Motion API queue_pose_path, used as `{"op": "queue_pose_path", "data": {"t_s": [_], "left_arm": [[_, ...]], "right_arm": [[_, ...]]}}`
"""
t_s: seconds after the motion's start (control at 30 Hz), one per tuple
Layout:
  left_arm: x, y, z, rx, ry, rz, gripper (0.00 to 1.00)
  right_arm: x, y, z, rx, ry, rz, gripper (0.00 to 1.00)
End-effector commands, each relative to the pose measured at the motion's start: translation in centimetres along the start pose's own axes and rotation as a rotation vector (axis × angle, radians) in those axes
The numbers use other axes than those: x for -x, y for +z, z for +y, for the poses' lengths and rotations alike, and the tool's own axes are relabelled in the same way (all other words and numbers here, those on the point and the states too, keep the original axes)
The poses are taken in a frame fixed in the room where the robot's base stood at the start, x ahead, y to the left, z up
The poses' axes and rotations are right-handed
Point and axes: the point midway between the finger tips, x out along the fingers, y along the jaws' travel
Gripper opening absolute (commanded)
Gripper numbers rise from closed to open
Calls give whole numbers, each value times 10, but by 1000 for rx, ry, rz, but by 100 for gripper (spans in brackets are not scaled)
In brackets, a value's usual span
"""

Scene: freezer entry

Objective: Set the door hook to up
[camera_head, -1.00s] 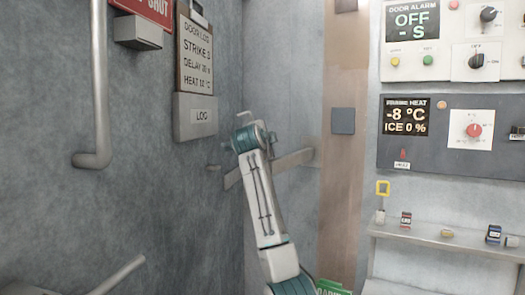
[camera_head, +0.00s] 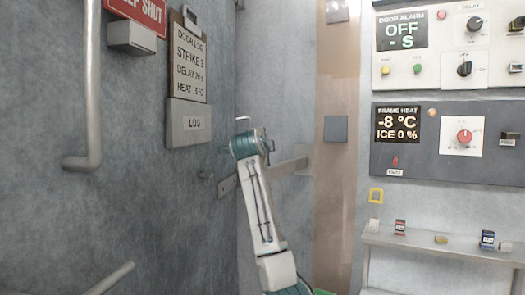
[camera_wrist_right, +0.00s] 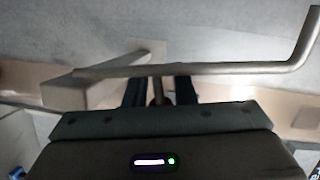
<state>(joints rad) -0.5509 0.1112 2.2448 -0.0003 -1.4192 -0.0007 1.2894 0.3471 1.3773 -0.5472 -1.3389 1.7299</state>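In the right wrist view, a thin grey metal rod with a bent right end (camera_wrist_right: 225,69), which looks like the door hook, crosses in front of the wall. A short stem (camera_wrist_right: 157,88) runs from it down between the two dark fingers of my right gripper (camera_wrist_right: 160,94). The fingers stand apart on either side of the stem, with a gap visible; firm contact cannot be told. In the head view my right arm reaches up to the wall corner, and its wrist hides most of the hook. A small bent metal end (camera_head: 242,119) shows above it. My left gripper is not in view.
A log board (camera_head: 190,70) and a pipe handle (camera_head: 92,90) are on the left wall. Control panels (camera_head: 445,140) and a shelf with small items (camera_head: 440,247) are at right.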

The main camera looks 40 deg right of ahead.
Motion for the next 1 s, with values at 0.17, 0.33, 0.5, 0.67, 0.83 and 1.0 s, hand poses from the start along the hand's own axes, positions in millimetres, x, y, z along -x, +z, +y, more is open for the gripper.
{"op": "queue_pose_path", "data": {"t_s": [0.17,0.33,0.5,0.67,0.83,1.0], "left_arm": [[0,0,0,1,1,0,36],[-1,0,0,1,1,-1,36],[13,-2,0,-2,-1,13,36],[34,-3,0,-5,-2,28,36],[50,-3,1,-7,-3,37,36],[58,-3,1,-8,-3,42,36]], "right_arm": [[0,1,1,1,1,-1,29],[2,1,1,2,1,-2,29],[24,2,2,0,-1,-3,29],[57,1,3,-2,-1,-4,29],[88,0,2,-1,-1,-2,29],[104,-1,1,0,0,-1,29]]}}
